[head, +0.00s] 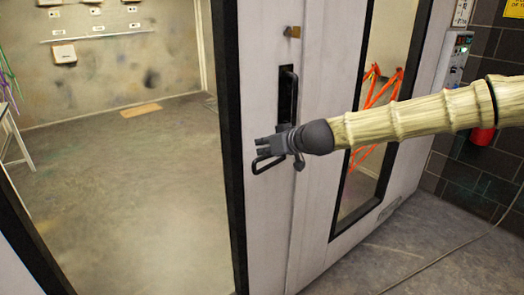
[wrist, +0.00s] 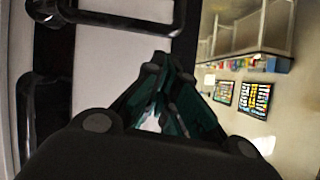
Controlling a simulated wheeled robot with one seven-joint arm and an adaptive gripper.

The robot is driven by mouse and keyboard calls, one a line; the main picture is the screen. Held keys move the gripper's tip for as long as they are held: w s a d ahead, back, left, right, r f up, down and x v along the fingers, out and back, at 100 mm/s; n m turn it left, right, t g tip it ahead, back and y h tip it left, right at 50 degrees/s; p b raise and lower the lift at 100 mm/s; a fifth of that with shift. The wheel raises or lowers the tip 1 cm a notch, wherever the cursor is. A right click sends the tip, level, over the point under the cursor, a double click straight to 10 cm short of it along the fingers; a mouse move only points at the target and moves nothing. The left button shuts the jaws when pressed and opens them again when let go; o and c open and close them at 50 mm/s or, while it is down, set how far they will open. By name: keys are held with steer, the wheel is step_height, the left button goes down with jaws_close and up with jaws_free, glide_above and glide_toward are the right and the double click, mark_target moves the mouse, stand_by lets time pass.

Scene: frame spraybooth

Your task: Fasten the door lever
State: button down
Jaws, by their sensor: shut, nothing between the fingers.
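The black door lever (head: 262,166) sticks out to the left from the pale door edge, low beside my gripper. A black upright pull handle (head: 289,97) on a dark plate stands just above it. My gripper (head: 261,148) is level with the lever's upper part, fingers pointing left, shut and empty. In the head view I cannot tell whether it touches the lever. An upright black bar (wrist: 28,120) lies to the left.
A brass-coloured latch (head: 292,31) sits high on the door. The door has a dark-framed window (head: 372,110) with orange straps behind it. The grey booth floor (head: 130,180) lies left. A control box (head: 455,60) and a red cylinder (head: 482,136) are at the right wall.

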steer(key=shift+w+a+f, duration=0.1)
steer(key=shift+a+f, duration=0.05)
steer(key=shift+f, duration=0.35)
steer(key=shift+w+a+f, duration=0.1)
steer(key=shift+f, duration=0.35)
steer(key=shift+s+a+f, duration=0.15)
steer(key=shift+a+f, duration=0.05)
steer(key=shift+f, duration=0.3)
